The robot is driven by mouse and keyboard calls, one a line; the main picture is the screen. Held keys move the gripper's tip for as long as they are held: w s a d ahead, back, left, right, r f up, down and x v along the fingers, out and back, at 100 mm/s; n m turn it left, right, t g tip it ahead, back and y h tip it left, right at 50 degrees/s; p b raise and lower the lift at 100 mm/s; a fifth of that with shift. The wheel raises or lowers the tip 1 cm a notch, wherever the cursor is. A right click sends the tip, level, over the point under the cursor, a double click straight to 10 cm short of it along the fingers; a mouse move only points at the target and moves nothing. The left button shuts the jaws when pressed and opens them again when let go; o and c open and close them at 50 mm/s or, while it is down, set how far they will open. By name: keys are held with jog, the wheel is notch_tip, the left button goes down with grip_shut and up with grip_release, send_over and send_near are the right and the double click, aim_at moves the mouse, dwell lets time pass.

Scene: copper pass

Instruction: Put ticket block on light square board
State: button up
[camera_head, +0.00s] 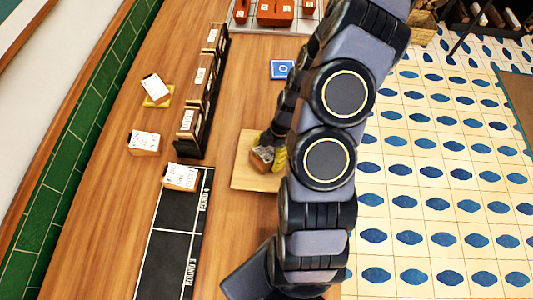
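The light square board (243,180) lies on the wooden counter near the middle, partly hidden by my arm. A ticket block (262,155) with a shaded top and wooden side is over the board, at my gripper (272,148). I cannot tell whether it rests on the board or is slightly above it. My gripper's dark finger parts and a yellow pad are close against the block; my arm hides the rest, so its grip is unclear. Other ticket blocks with white printed tops are left of it: one (180,177) at the black mat, one (144,142) on the counter, one (154,86) on a yellow square.
A black rack (200,95) holding several tickets stands left of the board. A black mat (170,240) marked with rounds lies at the front. A blue square (281,70) and a tray of reddish blocks (290,20) are behind. The tiled floor is right.

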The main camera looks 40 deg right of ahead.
jog(key=o, duration=0.4)
jog(key=shift+r, duration=0.1)
